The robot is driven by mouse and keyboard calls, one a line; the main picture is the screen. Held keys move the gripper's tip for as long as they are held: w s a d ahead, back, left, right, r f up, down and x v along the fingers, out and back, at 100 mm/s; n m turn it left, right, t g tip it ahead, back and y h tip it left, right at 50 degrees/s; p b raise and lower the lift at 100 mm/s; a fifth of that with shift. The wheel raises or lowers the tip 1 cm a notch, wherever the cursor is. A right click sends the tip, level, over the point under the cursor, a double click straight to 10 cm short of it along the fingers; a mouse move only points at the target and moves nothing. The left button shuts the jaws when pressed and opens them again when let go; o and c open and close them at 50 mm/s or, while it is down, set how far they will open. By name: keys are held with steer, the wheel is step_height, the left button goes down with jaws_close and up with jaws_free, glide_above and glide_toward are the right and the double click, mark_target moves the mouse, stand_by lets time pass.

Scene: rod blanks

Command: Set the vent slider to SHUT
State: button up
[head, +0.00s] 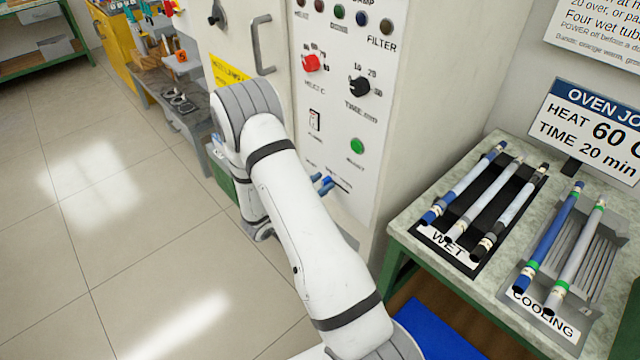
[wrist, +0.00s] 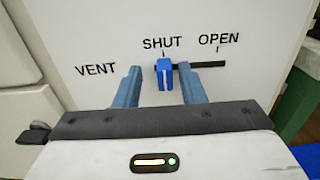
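The vent slider is on the white oven panel in the wrist view, a blue knob (wrist: 164,76) on a dark horizontal slot (wrist: 205,65). The knob stands at the left end of the slot, under the SHUT mark; the slot runs right to the OPEN mark. My gripper (wrist: 160,68) is open, with one blue-grey finger on each side of the knob. A gap shows between each finger and the knob. In the head view, my arm covers most of the gripper and slider area; only small blue parts show beside it.
The oven panel (head: 345,110) also carries a red heat knob (head: 311,63), a black time knob (head: 359,87) and a green button (head: 357,146). A bench at right holds a WET rack (head: 449,247) and a COOLING rack (head: 545,312) with rods. The floor at left is clear.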

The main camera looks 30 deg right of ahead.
steer(key=v, duration=0.7)
steer(key=shift+a+b, duration=0.35)
steer(key=shift+b, duration=0.1)
steer(key=s+d+r+m+g+y+p, duration=0.1)
steer(key=s+d+r+m+g+y, duration=0.1)
steer(key=s+r+m+g+y, duration=0.85)
steer(key=s+a+r+m+t+y+p, duration=0.1)
steer(key=s+a+r+m+t+y, duration=0.6)
steer(key=s+a+r+m, duration=0.3)
steer(key=shift+s+a+r+m+t, duration=0.35)
steer(key=shift+s+r+t, duration=0.2)
steer(key=shift+s+r, duration=0.35)
